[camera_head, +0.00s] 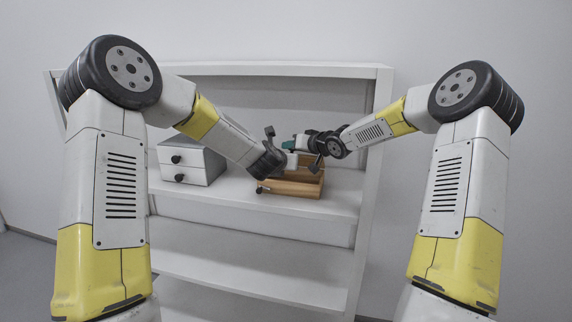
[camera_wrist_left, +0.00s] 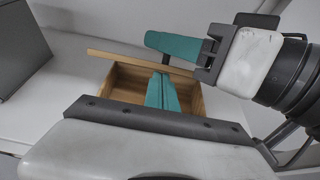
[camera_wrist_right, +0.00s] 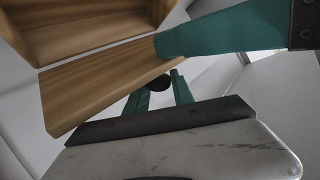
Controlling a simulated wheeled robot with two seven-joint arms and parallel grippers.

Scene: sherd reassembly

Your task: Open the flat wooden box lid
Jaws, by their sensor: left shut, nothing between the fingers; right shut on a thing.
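The wooden box (camera_head: 290,188) sits on the shelf, and its hollow inside shows in the left wrist view (camera_wrist_left: 130,82). Its flat lid (camera_wrist_right: 95,85) is raised off the opening; the left wrist view shows it nearly edge-on (camera_wrist_left: 125,59). My right gripper (camera_wrist_right: 160,90) is shut on the lid's dark knob (camera_wrist_right: 160,83), on the side away from the opening. My left gripper (camera_wrist_left: 162,82) is shut and empty over the box opening. In the right wrist view its teal fingers reach to the lid's edge; I cannot tell whether they touch it.
A grey two-drawer cabinet (camera_head: 188,160) with dark knobs stands on the same shelf left of the box. The white shelf unit (camera_head: 240,70) has a back panel, a right side wall and lower boards. The shelf board (camera_head: 225,198) has bare room between cabinet and box.

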